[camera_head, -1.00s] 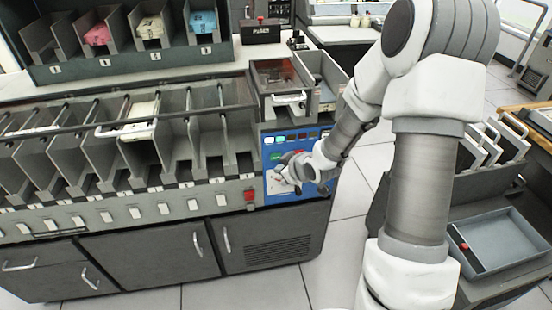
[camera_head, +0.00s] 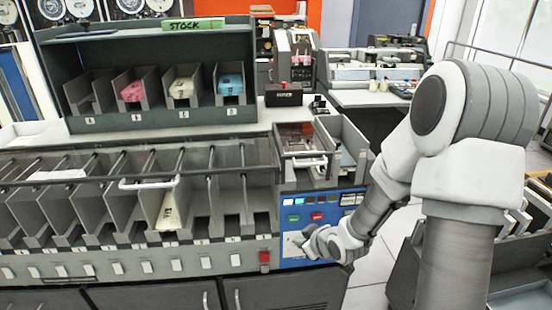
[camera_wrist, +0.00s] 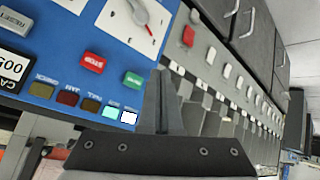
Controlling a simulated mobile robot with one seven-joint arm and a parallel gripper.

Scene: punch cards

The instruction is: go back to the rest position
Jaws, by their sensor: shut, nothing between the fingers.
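My gripper (camera_head: 304,243) is at the lower part of the sorter's blue control panel (camera_head: 291,198) in the head view, below the green and red buttons. Its fingers are small there, and I cannot tell whether they touch the panel. In the wrist view my gripper (camera_wrist: 163,100) shows as dark fingers close together, with nothing visible between them. Beyond them are the red STOP button (camera_wrist: 92,62), the green button (camera_wrist: 132,80) and a dial (camera_wrist: 140,14). My arm is bent and reaches in from the right.
The sorter's row of pockets (camera_head: 205,205) runs left of the panel, with cream cards (camera_head: 168,213) in one. The card hopper (camera_head: 305,150) stands above the panel. A stock rack (camera_head: 155,122) stands behind. A grey cart (camera_head: 520,258) is right of my arm. Floor shows between.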

